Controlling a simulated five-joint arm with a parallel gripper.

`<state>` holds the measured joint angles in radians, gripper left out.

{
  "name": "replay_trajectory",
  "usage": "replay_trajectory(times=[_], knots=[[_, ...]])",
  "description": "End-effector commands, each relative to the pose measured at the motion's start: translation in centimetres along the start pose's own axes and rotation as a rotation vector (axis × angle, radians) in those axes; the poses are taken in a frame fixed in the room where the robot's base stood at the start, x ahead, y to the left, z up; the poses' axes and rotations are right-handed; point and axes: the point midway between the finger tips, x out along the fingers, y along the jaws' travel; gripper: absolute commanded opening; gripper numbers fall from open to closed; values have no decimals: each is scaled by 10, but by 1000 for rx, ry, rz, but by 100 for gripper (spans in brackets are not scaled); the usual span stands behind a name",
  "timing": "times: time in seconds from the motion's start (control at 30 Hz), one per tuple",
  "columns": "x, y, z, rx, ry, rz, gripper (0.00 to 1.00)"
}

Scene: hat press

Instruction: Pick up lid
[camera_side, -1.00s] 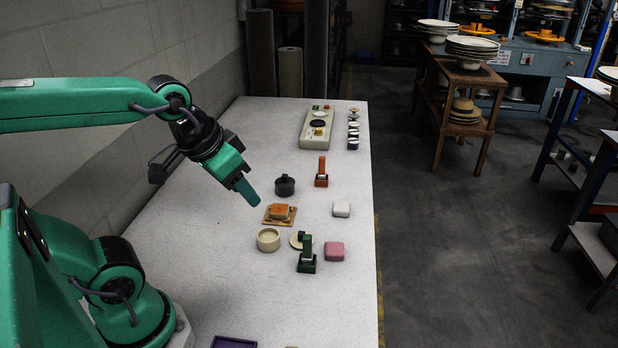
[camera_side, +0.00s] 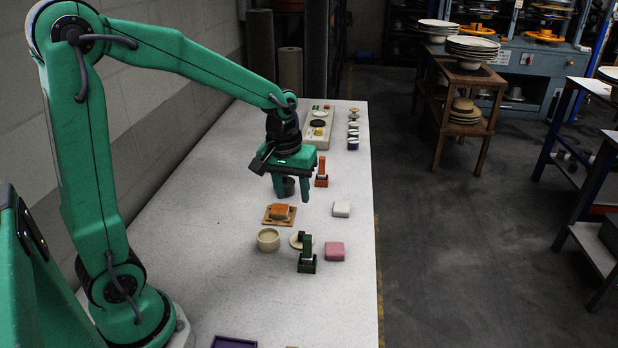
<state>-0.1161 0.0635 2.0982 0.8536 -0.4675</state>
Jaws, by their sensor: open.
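A round cream lid with a dark knob (camera_side: 295,242) appears to lie on the table, partly hidden behind a green stamp-like block (camera_side: 307,257). A cream round bowl (camera_side: 268,240), open at the top, stands just left of it. My gripper (camera_side: 290,195) points down with its two green fingers spread apart and nothing held between them. It is above the table, farther back than the lid.
An orange block on a wooden plate (camera_side: 279,213) lies in front of my gripper. A white block (camera_side: 341,209), a pink block (camera_side: 334,251) and an orange stamp-like block (camera_side: 321,176) stand nearby. A long tray (camera_side: 308,143) is at the back. The left of the table (camera_side: 200,220) is clear.

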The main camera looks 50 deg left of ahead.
Motion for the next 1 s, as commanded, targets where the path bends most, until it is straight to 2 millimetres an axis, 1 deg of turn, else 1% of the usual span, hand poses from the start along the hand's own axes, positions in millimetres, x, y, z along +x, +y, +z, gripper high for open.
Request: replay_trajectory(times=[0.03, 0.2, 0.3, 0.4, 0.53, 0.77, 1.0], knots=[[11, 0, -6, -27, -19, -11, 42], [42, 0, -22, -115, -65, -39, 42], [57, 0, -28, -155, -85, -53, 42], [68, -1, -32, -183, -99, -62, 42], [74, -1, -35, -201, -106, -68, 42], [77, -1, -34, -203, -108, -69, 42], [95, -2, -32, -202, -109, -70, 42]])
